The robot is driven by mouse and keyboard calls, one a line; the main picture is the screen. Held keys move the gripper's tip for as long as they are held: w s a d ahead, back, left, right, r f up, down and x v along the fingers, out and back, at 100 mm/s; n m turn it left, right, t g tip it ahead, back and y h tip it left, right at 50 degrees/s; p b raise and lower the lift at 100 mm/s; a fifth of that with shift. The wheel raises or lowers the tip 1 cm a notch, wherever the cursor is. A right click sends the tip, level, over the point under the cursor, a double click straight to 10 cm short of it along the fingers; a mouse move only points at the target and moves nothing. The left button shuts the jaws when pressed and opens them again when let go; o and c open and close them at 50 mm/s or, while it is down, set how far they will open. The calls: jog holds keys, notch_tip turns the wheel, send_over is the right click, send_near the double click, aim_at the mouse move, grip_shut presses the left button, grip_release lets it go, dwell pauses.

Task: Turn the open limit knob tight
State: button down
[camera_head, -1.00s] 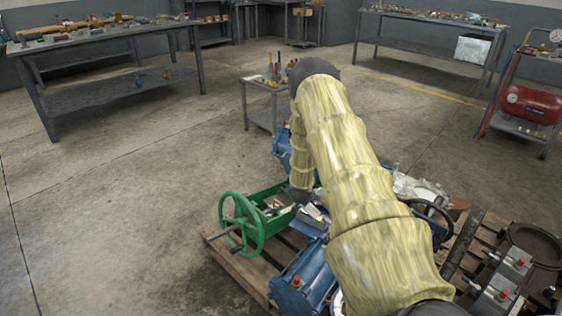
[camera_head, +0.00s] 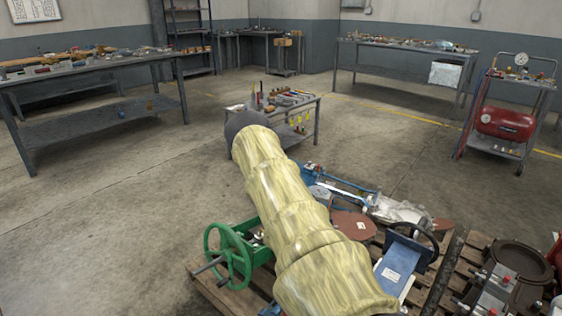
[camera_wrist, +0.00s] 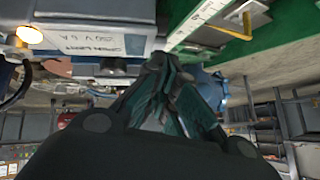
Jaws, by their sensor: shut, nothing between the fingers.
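In the wrist view, a pale box with a label reading "OPEN LIMIT" (camera_wrist: 100,42) sits at the upper left, with its lettering upside down. A dark, small part (camera_wrist: 112,69) lies just below the label; I cannot tell whether it is the knob. My gripper (camera_wrist: 167,65) is shut and empty, with its fingertips just right of the label box; contact cannot be told. In the head view, the green unit with a handwheel (camera_head: 240,250) stands left of my arm. My arm hides my gripper and the label there.
A wooden pallet (camera_head: 235,297) carries the green unit, a blue box (camera_head: 397,268) and other machine parts. In the wrist view, a lit amber lamp (camera_wrist: 29,35) is at the far left. A tool cart (camera_head: 318,112) stands behind; floor to the left is clear.

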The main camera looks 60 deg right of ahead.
jog(key=shift+w+f, duration=0.1)
jog(key=shift+f, duration=0.1)
dwell(0.5)
jog(key=shift+w+r+p, duration=0.1)
jog(key=shift+r+p, duration=0.25)
jog(key=shift+r, duration=0.05)
notch_tip(320, 180, up, 3)
jog(key=shift+d+r+p, duration=0.15)
jog(key=shift+p, duration=1)
jog(key=w+p+v, duration=0.1)
jog(key=w+v, duration=0.1)
jog(key=v, duration=0.7)
jog(key=shift+s+a+r, duration=0.2)
jog(key=shift+a+r, duration=0.15)
jog(key=shift+r, duration=0.05)
